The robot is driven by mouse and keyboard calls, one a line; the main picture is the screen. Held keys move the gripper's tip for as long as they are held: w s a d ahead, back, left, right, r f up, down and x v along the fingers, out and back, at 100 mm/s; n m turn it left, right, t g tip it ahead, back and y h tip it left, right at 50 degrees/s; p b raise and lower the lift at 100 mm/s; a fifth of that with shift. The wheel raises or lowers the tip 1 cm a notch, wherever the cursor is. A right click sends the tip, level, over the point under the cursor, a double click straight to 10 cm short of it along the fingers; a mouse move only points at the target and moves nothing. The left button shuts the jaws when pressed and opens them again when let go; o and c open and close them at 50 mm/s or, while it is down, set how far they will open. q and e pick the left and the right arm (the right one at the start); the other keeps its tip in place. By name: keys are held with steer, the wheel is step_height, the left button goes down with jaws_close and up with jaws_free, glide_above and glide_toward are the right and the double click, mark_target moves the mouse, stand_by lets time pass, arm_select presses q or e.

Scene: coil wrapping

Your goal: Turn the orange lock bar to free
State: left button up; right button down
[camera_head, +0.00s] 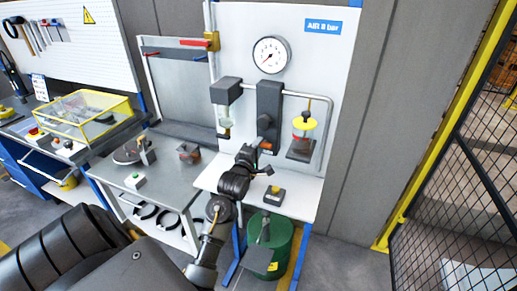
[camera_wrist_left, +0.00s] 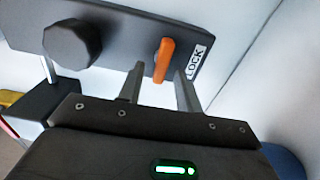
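The orange lock bar (camera_wrist_left: 164,60) stands nearly upright on a dark block (camera_wrist_left: 110,35), beside a white LOCK label (camera_wrist_left: 197,62) in the left wrist view. In the head view the lock bar (camera_head: 266,145) is a small orange spot low on the dark valve block (camera_head: 268,105). My left gripper (camera_head: 247,153) is just in front of the block. In the left wrist view my left gripper (camera_wrist_left: 160,88) is open and empty, with the bar between the lines of its two fingers, beyond the tips. I see no contact. My right gripper is not in view.
A dark round knob (camera_wrist_left: 72,43) sits left of the bar. A pressure gauge (camera_head: 271,55) is above the block. A green drum (camera_head: 285,240) stands below.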

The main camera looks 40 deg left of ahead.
arm_select(q)
steer(key=shift+s, duration=0.1)
steer(key=b+v, duration=0.3)
steer(key=v, duration=0.7)
steer(key=shift+s+d+b, duration=0.2)
steer(key=shift+s+b, duration=0.05)
steer(key=shift+b, duration=0.1)
